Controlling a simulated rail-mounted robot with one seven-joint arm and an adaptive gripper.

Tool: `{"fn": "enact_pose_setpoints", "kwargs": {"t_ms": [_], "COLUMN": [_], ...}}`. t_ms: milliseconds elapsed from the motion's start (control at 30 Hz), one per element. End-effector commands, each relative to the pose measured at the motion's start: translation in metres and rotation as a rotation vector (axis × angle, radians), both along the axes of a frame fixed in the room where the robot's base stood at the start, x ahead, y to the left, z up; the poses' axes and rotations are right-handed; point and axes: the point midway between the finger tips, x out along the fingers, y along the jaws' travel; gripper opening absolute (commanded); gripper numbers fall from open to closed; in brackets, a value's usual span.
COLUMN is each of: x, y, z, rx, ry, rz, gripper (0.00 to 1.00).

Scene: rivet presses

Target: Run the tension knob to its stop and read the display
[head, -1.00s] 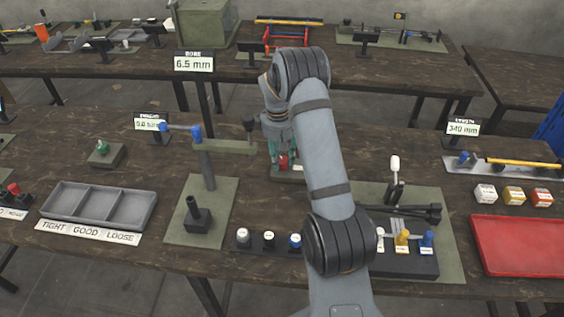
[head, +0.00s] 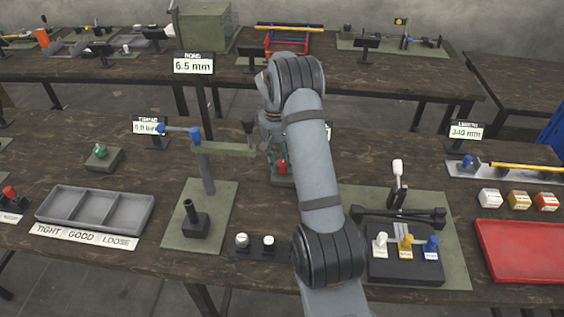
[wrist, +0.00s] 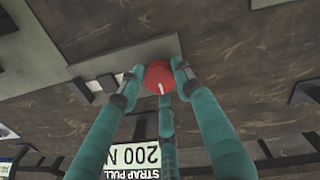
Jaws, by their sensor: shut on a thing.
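The tension knob is a round red knob (wrist: 158,74) with a white pointer line, seen in the wrist view on a grey-green base plate. A display (wrist: 132,157) appears upside down in the wrist view and reads "STRAP PULL 200 N". In the head view my arm hides nearly all of it.
To the left stands a green post with a crossbar (head: 225,149). A grey tray (head: 95,209) labelled TIGHT, GOOD, LOOSE lies farther left. To the right are a lever fixture (head: 398,180), a black block with coloured knobs (head: 405,268) and a red tray (head: 520,247).

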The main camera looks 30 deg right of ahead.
Motion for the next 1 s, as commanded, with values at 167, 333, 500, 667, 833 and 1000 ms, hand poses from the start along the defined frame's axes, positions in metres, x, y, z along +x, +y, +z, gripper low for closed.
{"fn": "enact_pose_setpoints", "kwargs": {"t_ms": [167,333,500,667,833,1000], "x": [-0.0028,-0.0028,-0.0022,-0.0014,-0.0008,0.0000], "y": [0.0005,0.0006,0.0005,0.0004,0.0003,0.0005], "z": [-0.0015,-0.0016,-0.0014,-0.0009,-0.0005,0.0033], "rx": [0.003,0.003,0.003,0.001,0.001,0.000], "ry": [0.008,0.008,0.006,0.004,0.003,0.000], "rz": [-0.006,-0.005,-0.004,-0.002,-0.001,0.000], "gripper": [0.07,0.07,0.43,0.53,0.53,0.53]}}
